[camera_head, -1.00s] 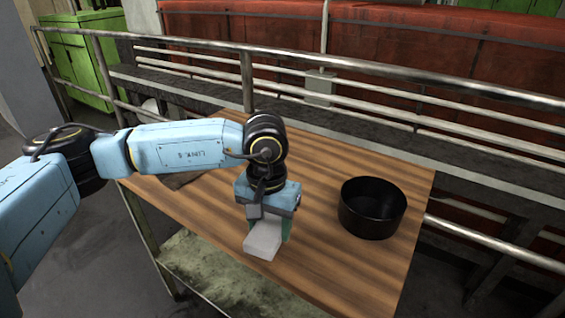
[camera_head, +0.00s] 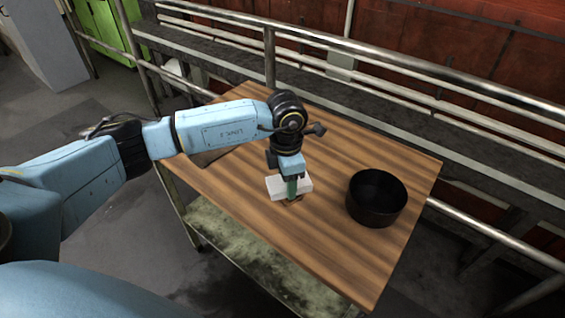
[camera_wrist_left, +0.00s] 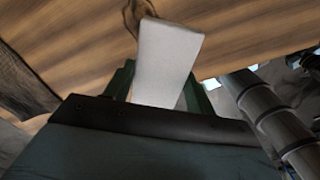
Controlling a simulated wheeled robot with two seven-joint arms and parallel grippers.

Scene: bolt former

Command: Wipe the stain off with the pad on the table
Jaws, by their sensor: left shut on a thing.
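My left gripper (camera_head: 291,186) is shut on a white, block-shaped pad (camera_head: 276,190) over the middle of the wooden table (camera_head: 240,200). The pad also shows between the green fingers of my left gripper (camera_wrist_left: 160,90) in the left wrist view, reaching out past them. A dark brown stain (camera_head: 294,203) shows on the wood just under and in front of the pad, partly hidden by it. A dark mark on the wood (camera_wrist_left: 133,15) also shows beside the pad's far end in the wrist view. I cannot tell whether the pad touches the table. My right gripper is not in view.
A round black bowl (camera_head: 377,198) stands on the table to the right of the gripper. Metal railings (camera_head: 400,75) run behind the table. The wood in front of the gripper is clear.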

